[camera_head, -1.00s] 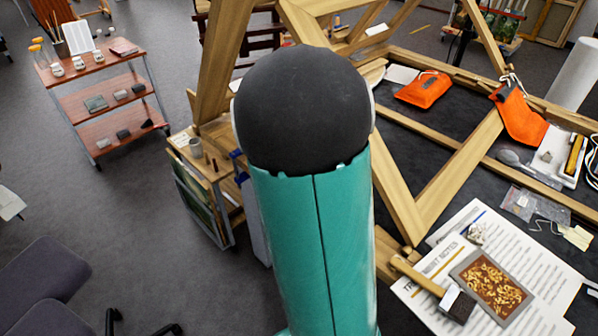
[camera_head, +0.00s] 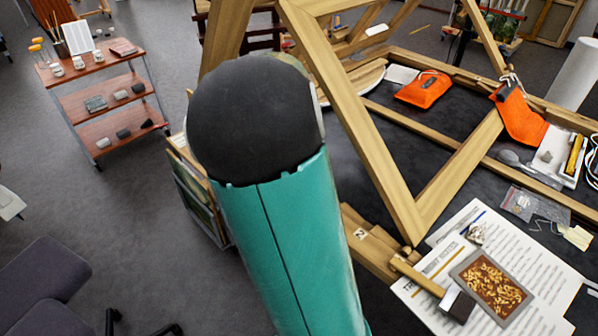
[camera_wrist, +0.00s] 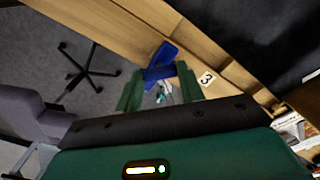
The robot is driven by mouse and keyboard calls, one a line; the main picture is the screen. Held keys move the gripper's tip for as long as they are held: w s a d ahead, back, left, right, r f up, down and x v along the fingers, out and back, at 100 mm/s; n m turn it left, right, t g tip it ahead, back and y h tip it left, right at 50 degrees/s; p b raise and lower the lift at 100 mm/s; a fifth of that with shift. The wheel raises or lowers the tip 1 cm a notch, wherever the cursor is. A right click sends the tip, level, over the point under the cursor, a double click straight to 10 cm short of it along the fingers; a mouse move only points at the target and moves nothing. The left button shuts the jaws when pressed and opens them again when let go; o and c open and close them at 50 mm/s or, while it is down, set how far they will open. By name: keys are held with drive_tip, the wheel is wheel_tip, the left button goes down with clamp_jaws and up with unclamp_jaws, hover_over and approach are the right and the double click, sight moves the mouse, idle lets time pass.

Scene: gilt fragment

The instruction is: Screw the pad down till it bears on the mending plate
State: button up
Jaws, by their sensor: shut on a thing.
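In the wrist view, a blue clamp (camera_wrist: 160,64) stands at the edge of a pale wooden rail (camera_wrist: 158,20). My gripper (camera_wrist: 160,88) has its two green fingers on either side of the clamp's near end. It is shut on part of the clamp, probably its screw; small teal and pale bits show between the fingers. The exact grip is too small to make out. I cannot make out the pad or the mending plate, nor whether they touch. In the head view my own arm hides the gripper and the clamp.
A wooden frame (camera_head: 345,110) rises from the dark table. A hammer (camera_head: 457,303) and a tray of gilt bits (camera_head: 490,285) lie on papers at the right. Orange pouches (camera_head: 422,89) lie farther back. A shelved trolley (camera_head: 105,95) stands left, with open floor between.

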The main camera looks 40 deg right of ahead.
idle(0.4)
drive_tip(key=o, duration=1)
drive_tip(key=shift+r, duration=3.8)
